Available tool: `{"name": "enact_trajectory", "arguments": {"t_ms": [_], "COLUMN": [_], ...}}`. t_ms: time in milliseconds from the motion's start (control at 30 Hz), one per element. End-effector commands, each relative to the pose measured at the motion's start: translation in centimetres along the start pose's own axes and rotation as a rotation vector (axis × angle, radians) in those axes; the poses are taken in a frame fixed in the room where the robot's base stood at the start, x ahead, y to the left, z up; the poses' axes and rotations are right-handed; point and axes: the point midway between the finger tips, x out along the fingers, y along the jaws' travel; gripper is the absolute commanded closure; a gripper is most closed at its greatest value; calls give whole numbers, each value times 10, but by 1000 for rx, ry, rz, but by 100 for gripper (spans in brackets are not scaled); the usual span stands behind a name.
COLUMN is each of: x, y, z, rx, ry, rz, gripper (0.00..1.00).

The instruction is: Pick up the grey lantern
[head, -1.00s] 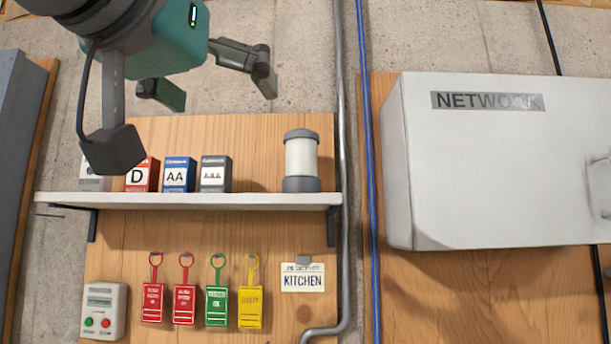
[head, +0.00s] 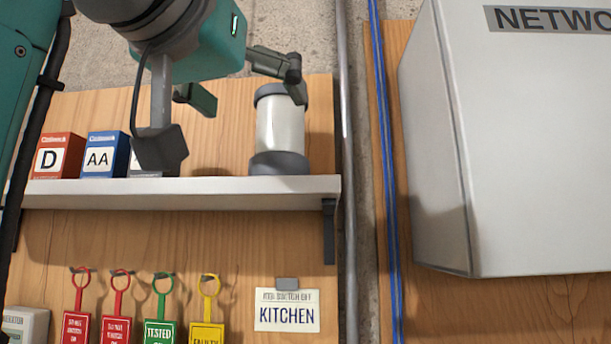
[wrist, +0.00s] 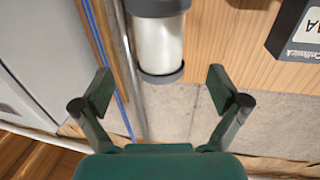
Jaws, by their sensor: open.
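The grey lantern (head: 280,130) stands upright near the right end of the white shelf. It has a grey cap, a pale cylindrical body and a grey base. My gripper (head: 246,97) is open and empty at the lantern's upper left in the head view, with one finger overlapping its cap. In the wrist view the lantern (wrist: 158,42) shows at the top middle, beyond the spread fingertips of my gripper (wrist: 161,86) and roughly centred between them. Neither finger visibly touches it. The lantern's far end is cut off in the wrist view.
Battery boxes marked D (head: 58,157) and AA (head: 104,156) stand on the shelf (head: 220,190), with another partly hidden box beside them. A grey pipe (head: 345,130) and blue cable (head: 383,150) run right of the lantern. The network cabinet (head: 440,150) juts out farther right. Tags hang below.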

Motion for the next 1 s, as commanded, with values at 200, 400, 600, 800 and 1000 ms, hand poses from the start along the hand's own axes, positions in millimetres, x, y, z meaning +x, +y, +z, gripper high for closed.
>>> {"name": "enact_trajectory", "arguments": {"t_ms": [200, 400, 600, 800, 1000], "x": [31, 42, 69, 89, 91], "y": [1, 1, 2, 1, 0], "z": [0, -1, -5, -5, -5], "rx": [-1, -1, -2, -1, 0], "ry": [-1, -1, -1, 0, 0], "rz": [4, 2, 4, 2, 0], "gripper": [3, 3, 3, 3, 3]}}
